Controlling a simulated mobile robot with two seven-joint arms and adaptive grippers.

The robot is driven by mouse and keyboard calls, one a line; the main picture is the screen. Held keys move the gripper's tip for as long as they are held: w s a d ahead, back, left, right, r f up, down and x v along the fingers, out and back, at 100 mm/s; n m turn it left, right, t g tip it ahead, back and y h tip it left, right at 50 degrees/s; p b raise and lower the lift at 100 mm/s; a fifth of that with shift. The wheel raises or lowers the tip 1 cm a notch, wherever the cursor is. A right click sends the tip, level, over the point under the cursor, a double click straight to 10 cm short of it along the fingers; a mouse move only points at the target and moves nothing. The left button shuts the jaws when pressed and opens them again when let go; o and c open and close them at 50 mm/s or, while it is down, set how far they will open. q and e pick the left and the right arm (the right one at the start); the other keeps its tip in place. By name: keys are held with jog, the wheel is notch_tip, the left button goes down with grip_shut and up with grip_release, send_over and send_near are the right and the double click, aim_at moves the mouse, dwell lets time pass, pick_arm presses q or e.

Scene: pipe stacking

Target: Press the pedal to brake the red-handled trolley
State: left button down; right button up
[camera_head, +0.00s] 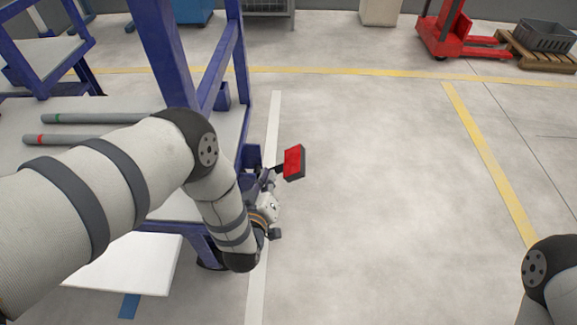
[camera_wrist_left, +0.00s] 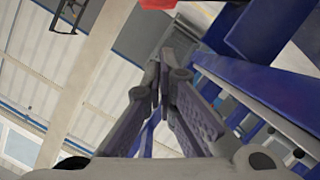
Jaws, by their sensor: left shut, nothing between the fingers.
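The blue trolley (camera_head: 190,75) with pale shelves stands at the left, partly hidden by my left arm. A pedal with a red pad and dark edge (camera_head: 293,162) sticks out from its right side. My left gripper (camera_head: 268,180) is beside the trolley, just left of and below the red pad in the head view. It is shut and empty; its fingertips (camera_wrist_left: 160,72) meet in the left wrist view. A red piece (camera_wrist_left: 158,4) is cut off at that view's top edge. I cannot tell if the gripper touches the pedal. My right gripper is out of view.
Grey pipes with a green band (camera_head: 95,118) and a red band (camera_head: 75,139) lie on the trolley shelf. The floor to the right is clear. A red pallet truck (camera_head: 445,32) and a grey crate on a pallet (camera_head: 546,36) stand far right.

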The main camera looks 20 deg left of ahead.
pick_arm(q)
jog(key=shift+w+r, duration=0.35)
jog(key=shift+w, duration=0.1)
jog(key=b, duration=0.8)
send_over(286, 169)
jog(key=a, duration=0.2)
notch_tip(286, 169, down, 3)
jog(key=shift+d+f+b, duration=0.8)
jog(key=shift+f+b, duration=0.15)
jog(key=shift+f, duration=0.15)
jog(key=shift+d+f, duration=0.2)
jog(key=shift+d, duration=0.1)
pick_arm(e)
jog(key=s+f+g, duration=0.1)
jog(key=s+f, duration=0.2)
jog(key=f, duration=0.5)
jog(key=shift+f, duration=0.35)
pick_arm(q)
jog(key=shift+r, duration=0.1)
